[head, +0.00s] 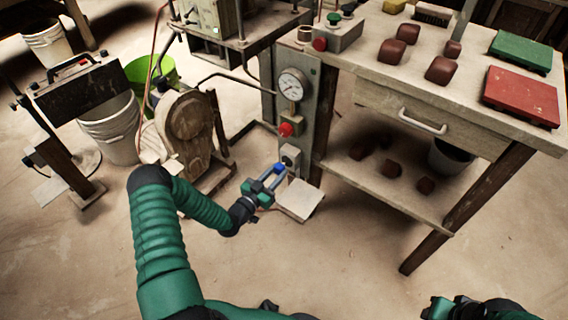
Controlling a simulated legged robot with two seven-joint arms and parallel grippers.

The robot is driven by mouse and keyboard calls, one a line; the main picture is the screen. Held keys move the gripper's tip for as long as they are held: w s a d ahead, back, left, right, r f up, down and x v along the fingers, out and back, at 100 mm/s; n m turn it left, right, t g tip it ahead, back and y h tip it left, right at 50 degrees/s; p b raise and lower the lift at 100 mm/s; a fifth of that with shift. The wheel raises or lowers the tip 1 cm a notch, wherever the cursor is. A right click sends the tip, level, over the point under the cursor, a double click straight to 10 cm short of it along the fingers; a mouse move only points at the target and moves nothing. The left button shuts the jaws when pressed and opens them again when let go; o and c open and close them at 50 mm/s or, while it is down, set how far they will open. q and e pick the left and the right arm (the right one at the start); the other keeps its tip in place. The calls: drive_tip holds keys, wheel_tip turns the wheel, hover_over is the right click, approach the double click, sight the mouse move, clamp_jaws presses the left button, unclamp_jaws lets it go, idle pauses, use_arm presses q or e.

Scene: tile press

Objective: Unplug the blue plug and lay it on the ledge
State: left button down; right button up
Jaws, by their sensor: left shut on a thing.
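The blue plug (279,168) is small and sits between the fingertips of my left gripper (275,174), which is shut on it. The plug is right beside the grey socket (290,155) low on the panel post; I cannot tell whether it is still seated or just clear of it. The pale ledge (300,199) juts out below the socket and looks empty. My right gripper (440,308) shows only in part at the bottom right edge, far from the plug; its jaws cannot be made out.
The post carries a red button (286,129) and a round gauge (291,85) above the socket. A wooden workbench (385,75) with a drawer and lower shelf (390,192) stands to the right. A wooden machine (190,120) stands left. The floor in front is clear.

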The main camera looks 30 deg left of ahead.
sight(277, 173)
use_arm(q)
drive_tip(key=shift+s+a+p, duration=0.15)
drive_tip(key=shift+s+p, duration=0.3)
drive_tip(key=shift+s, duration=1.1)
